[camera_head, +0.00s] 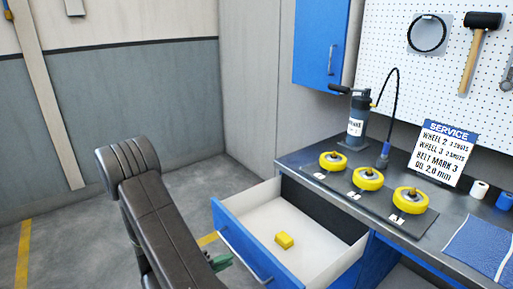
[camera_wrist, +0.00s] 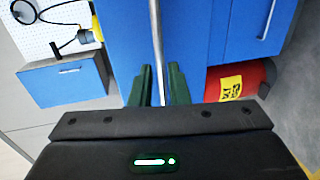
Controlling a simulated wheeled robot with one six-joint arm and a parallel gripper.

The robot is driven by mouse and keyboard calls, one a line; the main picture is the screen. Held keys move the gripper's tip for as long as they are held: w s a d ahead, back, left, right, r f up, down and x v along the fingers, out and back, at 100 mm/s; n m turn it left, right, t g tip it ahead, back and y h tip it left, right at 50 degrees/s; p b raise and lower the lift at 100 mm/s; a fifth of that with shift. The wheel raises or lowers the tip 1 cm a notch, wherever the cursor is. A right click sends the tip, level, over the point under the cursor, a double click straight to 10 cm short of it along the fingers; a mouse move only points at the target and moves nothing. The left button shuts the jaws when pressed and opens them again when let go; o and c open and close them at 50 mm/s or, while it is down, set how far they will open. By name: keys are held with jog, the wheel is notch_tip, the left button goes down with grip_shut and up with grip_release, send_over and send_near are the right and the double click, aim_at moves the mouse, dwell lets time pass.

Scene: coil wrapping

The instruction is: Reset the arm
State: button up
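My gripper (camera_wrist: 160,88) has two dark green fingers, which stand apart with a gap between them in the wrist view. The drawer's silver handle (camera_wrist: 157,35) lines up with that gap; whether the fingers touch it is hard to tell there. In the head view my gripper (camera_head: 222,262) is low in front of the drawer, mostly hidden by my arm, and looks slightly apart from the handle (camera_head: 243,256). The blue drawer (camera_head: 232,232) is pulled open.
The dark bench (camera_head: 292,160) carries several yellow wheels (camera_head: 367,178), a pump (camera_head: 357,118) and a service sign (camera_head: 443,153). A blue wall cabinet (camera_head: 318,45) hangs above. A red object with a yellow label (camera_wrist: 238,82) shows in the wrist view. The floor behind my arm is clear.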

aim_at(237, 255)
jog(key=x, duration=0.5)
jog(key=shift+w+d, duration=0.25)
jog(key=shift+d, duration=0.05)
